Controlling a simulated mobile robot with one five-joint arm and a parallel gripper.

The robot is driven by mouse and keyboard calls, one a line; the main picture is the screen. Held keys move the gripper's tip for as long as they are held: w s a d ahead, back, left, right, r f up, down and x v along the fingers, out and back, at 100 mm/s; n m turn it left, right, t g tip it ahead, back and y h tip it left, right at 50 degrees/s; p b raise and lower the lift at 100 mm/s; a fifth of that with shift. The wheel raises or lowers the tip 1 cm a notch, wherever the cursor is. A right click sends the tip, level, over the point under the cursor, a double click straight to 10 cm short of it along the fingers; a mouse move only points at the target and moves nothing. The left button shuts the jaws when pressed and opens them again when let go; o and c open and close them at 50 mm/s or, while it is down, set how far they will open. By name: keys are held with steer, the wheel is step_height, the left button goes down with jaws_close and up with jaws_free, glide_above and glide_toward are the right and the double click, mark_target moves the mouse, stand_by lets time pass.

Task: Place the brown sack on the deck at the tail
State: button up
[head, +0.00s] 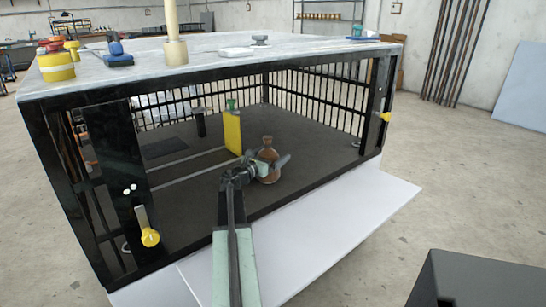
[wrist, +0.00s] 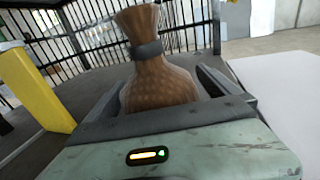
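The brown sack (head: 268,163) is a small tied bag with a dark band at its neck. In the wrist view the sack (wrist: 158,75) stands upright between the two dark fingers of my gripper (wrist: 165,95). In the head view my gripper (head: 268,168) is at the sack, over the front part of the dark deck (head: 300,125) inside the barred cage. The fingers lie along both sides of the sack's lower body. Whether they press on it is hidden, and so is the sack's base.
A yellow upright panel (head: 232,132) stands on the deck left of the sack; it also shows in the wrist view (wrist: 35,90). Black posts and bars bound the cage. A marble top (head: 210,55) with tools lies above. A white ramp-like board (head: 320,235) extends in front.

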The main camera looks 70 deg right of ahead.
steer(key=shift+a+r, duration=0.15)
steer(key=shift+a, duration=0.1)
steer(key=v, duration=1.1)
steer(key=shift+w+a, duration=0.2)
steer(key=shift+a, duration=0.05)
